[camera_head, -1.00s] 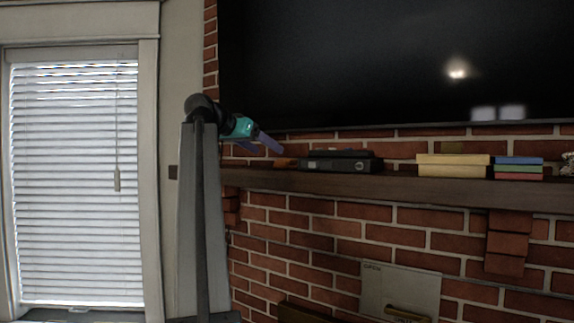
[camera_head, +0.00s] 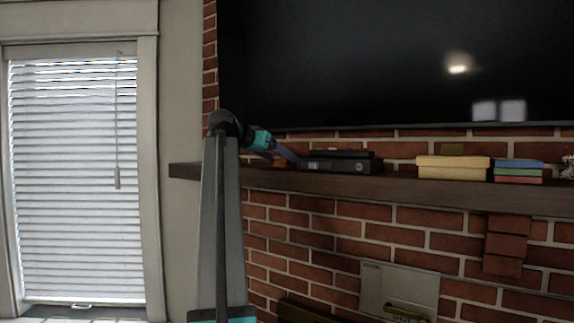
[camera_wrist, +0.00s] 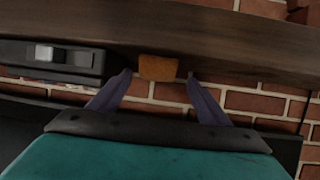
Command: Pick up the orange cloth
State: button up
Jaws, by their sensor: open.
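The orange cloth (camera_wrist: 158,68) is a small folded piece on the dark wooden mantel shelf. In the wrist view it lies between my two finger tips, with a gap on either side. In the head view, only a little of the cloth (camera_head: 281,163) shows behind my fingers, left of a black box. My gripper (camera_wrist: 158,76) is open and empty, with its purple fingers spread around the cloth's sides. In the head view my gripper (camera_head: 284,158) reaches in from the left at shelf height. I cannot tell whether the fingers touch the shelf.
A black box (camera_head: 342,164) stands on the mantel (camera_head: 400,182) close to the cloth. Yellow books (camera_head: 453,168) and a stack of coloured books (camera_head: 518,170) are farther right. A large dark screen (camera_head: 380,60) hangs above. A brick wall (camera_head: 320,225) lies below the mantel.

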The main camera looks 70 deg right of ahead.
jog(key=shift+d, duration=0.1)
jog(key=shift+s+d+f+p, duration=0.2)
jog(key=shift+s+d+p, duration=0.2)
jog(key=shift+d+p, duration=0.2)
jog(key=shift+s+d+f+p, duration=0.2)
jog(key=shift+s+d+p, duration=0.15)
jog(key=shift+d+p, duration=0.2)
jog(key=shift+x, duration=1.15)
jog(key=shift+w+f, duration=0.1)
jog(key=c, duration=1.1)
